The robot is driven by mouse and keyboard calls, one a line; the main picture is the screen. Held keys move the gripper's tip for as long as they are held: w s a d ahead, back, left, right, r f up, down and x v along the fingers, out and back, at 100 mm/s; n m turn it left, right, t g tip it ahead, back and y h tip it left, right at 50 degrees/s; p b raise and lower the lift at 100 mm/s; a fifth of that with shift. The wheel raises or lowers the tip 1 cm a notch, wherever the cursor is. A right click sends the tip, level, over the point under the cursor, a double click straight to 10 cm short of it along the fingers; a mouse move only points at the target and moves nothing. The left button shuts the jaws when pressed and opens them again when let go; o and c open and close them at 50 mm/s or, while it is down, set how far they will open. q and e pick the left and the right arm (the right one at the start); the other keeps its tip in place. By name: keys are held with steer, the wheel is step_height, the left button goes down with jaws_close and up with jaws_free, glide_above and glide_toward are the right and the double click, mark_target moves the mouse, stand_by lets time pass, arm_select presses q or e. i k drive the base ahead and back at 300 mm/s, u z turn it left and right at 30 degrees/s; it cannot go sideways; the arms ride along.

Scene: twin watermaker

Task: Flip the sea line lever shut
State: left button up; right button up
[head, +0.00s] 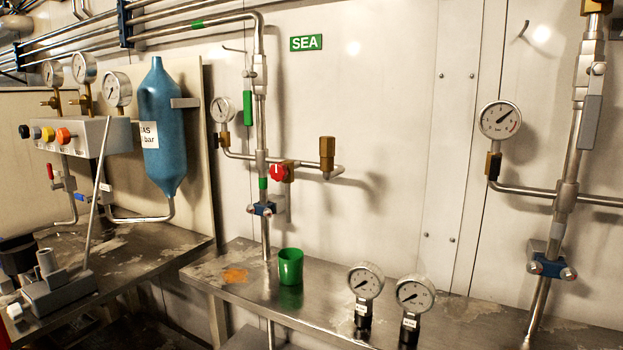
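The green SEA sign (306,43) is on the pale wall panel. To its left, the sea line pipe (261,130) runs down the wall to the steel bench. A lever with a green grip (248,97) sits just left of this pipe, upright and parallel to it. A red knob (278,172) is on a brass valve lower on the same line, right of the pipe. Neither of my grippers shows in the head view, and nothing touches the lever.
A green cup (290,267) and two loose gauges (365,283) (414,295) stand on the bench (232,275). A small gauge (222,110) is left of the lever. A blue bottle (162,125) hangs further left. The right pipe has a grey lever (591,110).

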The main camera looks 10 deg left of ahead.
mark_target(247, 92)
steer(key=z, duration=1.05)
steer(key=k, duration=1.2)
steer(key=u, duration=0.75)
steer(key=i, duration=1.05)
steer(key=z, duration=0.05)
